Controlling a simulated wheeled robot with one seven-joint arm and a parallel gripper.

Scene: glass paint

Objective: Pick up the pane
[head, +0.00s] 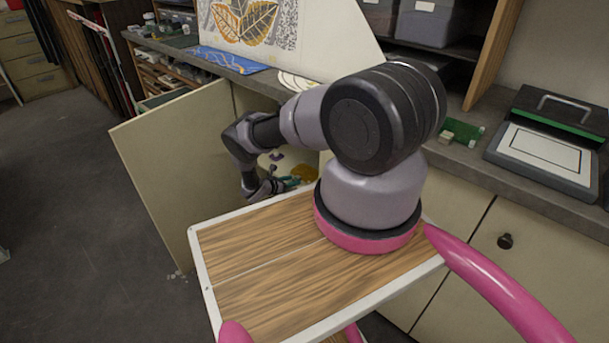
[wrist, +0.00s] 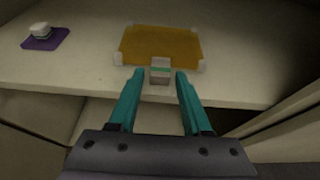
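An amber pane (wrist: 160,45) lies flat on a pale shelf (wrist: 85,80), with small whitish pieces at its corners. It also shows in the head view (head: 304,173), partly hidden by my arm. In the head view my gripper (head: 290,182) is small, at the cabinet opening.
A purple piece with a white knob (wrist: 43,35) lies on the shelf at left. An open cabinet door (head: 165,160) stands left of my arm. The worktop (head: 470,175) runs above the cabinet, and a framed tray (head: 545,152) sits on it at right.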

